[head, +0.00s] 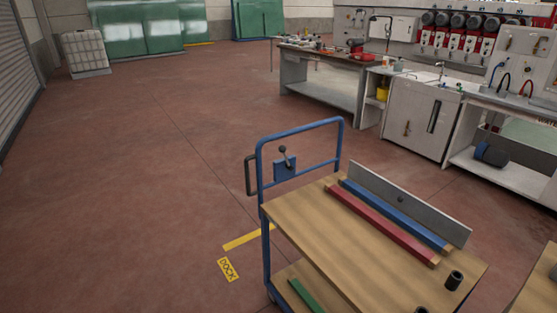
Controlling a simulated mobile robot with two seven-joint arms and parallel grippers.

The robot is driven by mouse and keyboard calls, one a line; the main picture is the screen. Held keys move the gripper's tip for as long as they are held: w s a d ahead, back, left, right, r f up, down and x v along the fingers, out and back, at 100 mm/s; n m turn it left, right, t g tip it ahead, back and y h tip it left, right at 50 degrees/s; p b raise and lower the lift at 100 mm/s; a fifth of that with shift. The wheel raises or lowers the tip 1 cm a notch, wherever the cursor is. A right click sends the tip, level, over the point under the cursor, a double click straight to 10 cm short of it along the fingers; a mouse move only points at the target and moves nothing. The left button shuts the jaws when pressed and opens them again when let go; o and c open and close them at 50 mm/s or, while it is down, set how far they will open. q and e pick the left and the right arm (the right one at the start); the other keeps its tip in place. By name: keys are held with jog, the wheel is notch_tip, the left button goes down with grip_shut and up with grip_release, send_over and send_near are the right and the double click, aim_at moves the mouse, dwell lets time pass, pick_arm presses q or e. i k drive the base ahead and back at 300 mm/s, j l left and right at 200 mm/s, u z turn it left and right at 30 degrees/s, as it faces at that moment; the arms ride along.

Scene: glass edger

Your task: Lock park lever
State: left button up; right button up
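A small lever with a dark round knob (283,150) is mounted on a blue plate (285,168) on the push-handle frame of a cart. It stands tilted up and to the left. The cart has a blue tubular handle frame (301,128) and a wooden top (300,222). A dark grip (250,175) sticks out on the frame's left side. Neither of my grippers shows in the head view, and nothing touches the lever.
The cart top carries a red bar (380,225), a blue bar (394,213), a grey upright panel (408,203) and dark cylinders. Yellow floor marks and a DOCK label (228,269) lie left of the cart. Open floor spreads left; a bench (320,90) and edging machine stand behind.

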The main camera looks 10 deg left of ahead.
aim_at(282, 149)
jog(key=k+l+u, duration=0.45)
jog(key=k+l, duration=0.15)
jog(key=i+j+z, duration=0.1)
jog(key=z, duration=0.35)
jog(key=i+j+z, duration=0.1)
jog(key=z, duration=0.35)
jog(key=i+j+z, duration=0.2)
jog(key=j, duration=0.2)
jog(key=j+z, duration=0.2)
jog(key=j, duration=0.2)
jog(key=i+j+z, duration=0.1)
jog(key=j, duration=0.35)
jog(key=i+j+z, duration=0.1)
jog(key=j, duration=0.3)
jog(key=i+j, duration=0.1)
jog(key=j, duration=0.6)
jog(key=i+j, duration=0.1)
jog(key=j, duration=0.55)
jog(key=i+j+z, duration=0.1)
jog(key=j, duration=0.6)
